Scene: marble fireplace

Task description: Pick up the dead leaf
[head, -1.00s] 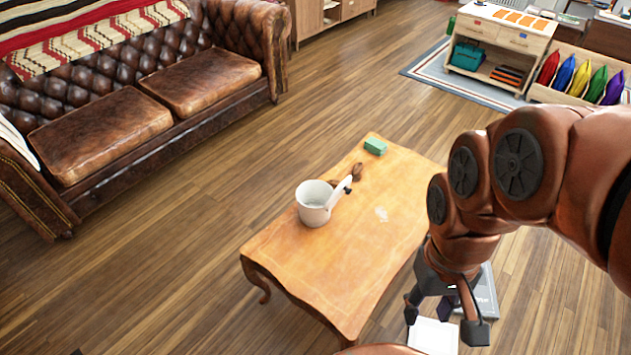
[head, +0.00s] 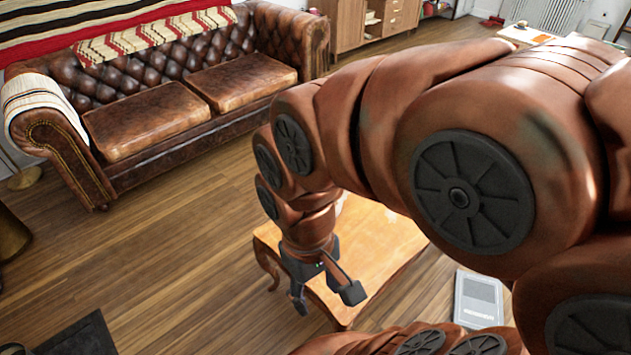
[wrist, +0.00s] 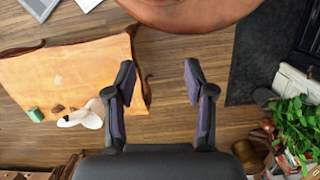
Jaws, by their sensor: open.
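A small brown thing (wrist: 57,108), perhaps the dead leaf, lies on the wooden table (wrist: 60,65) at the left of the wrist view. It sits between a green block (wrist: 36,115) and a white pot (wrist: 84,119). It is too small there to be sure of. In the head view the table (head: 400,240) is partly covered by my arm, and the brown thing, block and pot are hidden. My gripper (head: 326,298) is open and empty near the table's front edge. In the wrist view my gripper (wrist: 159,72) has bare floor between its fingers, right of the table.
A leather sofa (head: 150,120) stands at the back left. A grey flat object (head: 478,299) lies on the floor right of the table. A leafy plant (wrist: 295,130) and dark mat (wrist: 255,55) are at the wrist view's right. Open floor (head: 180,240) lies between sofa and table.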

